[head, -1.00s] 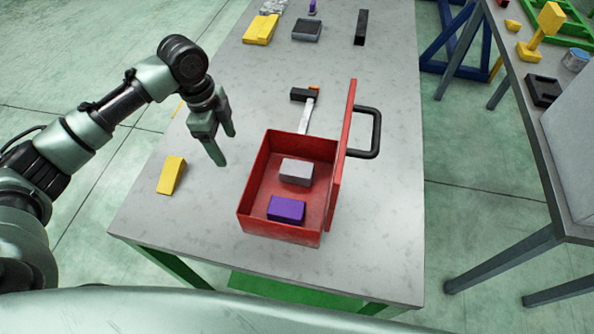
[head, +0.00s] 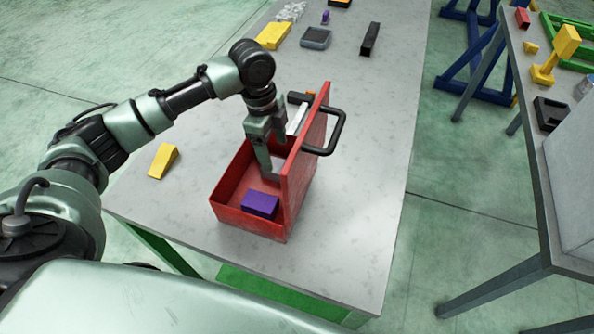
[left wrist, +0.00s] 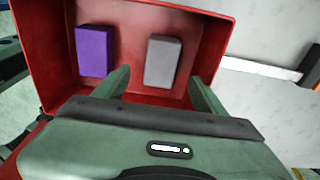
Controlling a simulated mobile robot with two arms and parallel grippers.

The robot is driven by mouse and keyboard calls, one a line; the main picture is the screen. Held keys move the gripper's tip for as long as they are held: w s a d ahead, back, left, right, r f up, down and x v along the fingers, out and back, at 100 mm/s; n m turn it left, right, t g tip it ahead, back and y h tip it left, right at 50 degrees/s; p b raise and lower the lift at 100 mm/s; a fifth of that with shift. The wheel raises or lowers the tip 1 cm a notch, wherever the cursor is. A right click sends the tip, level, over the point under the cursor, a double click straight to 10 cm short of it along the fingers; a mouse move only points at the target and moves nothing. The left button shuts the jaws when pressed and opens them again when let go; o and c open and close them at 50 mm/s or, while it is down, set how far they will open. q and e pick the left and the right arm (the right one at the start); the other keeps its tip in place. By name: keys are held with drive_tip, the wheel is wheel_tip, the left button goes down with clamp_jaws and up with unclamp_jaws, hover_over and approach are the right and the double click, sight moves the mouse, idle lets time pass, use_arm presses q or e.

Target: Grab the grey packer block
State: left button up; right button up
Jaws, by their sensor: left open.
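The grey packer block (left wrist: 163,62) lies in the red toolbox (left wrist: 215,20), beside a purple block (left wrist: 95,52). In the head view the grey block is mostly hidden behind my left gripper, while the purple block (head: 260,205) shows clearly in the red toolbox (head: 228,185). My left gripper (head: 275,155) is open and reaches down over the toolbox. In the left wrist view its two fingers (left wrist: 160,84) point towards the grey block, which appears between them and a little beyond the tips. Contact cannot be made out. My right gripper is not in view.
The toolbox lid (head: 302,150) stands upright on the right side, with a black handle (head: 328,138). A hammer (head: 296,115) lies behind the box. A yellow wedge (head: 163,161) lies to the left. The table right of the box is clear.

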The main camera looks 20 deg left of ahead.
sight(277, 164)
use_arm(q)
drive_tip(key=shift+f, duration=0.4)
drive_tip(key=f, duration=0.1)
drive_tip(key=f+p, duration=0.1)
drive_tip(key=shift+s+a+f+p, duration=0.15)
drive_tip(key=shift+s+f+p, duration=0.15)
drive_tip(key=shift+f, duration=0.05)
drive_tip(key=f, duration=0.2)
drive_tip(key=f+p, duration=0.1)
drive_tip(key=shift+w+d+f, duration=0.2)
drive_tip(key=shift+w+d, duration=0.15)
drive_tip(key=shift+d, duration=0.05)
drive_tip(key=shift+f, duration=0.2)
clamp_jaws()
drive_tip(key=shift+w+r, duration=0.15)
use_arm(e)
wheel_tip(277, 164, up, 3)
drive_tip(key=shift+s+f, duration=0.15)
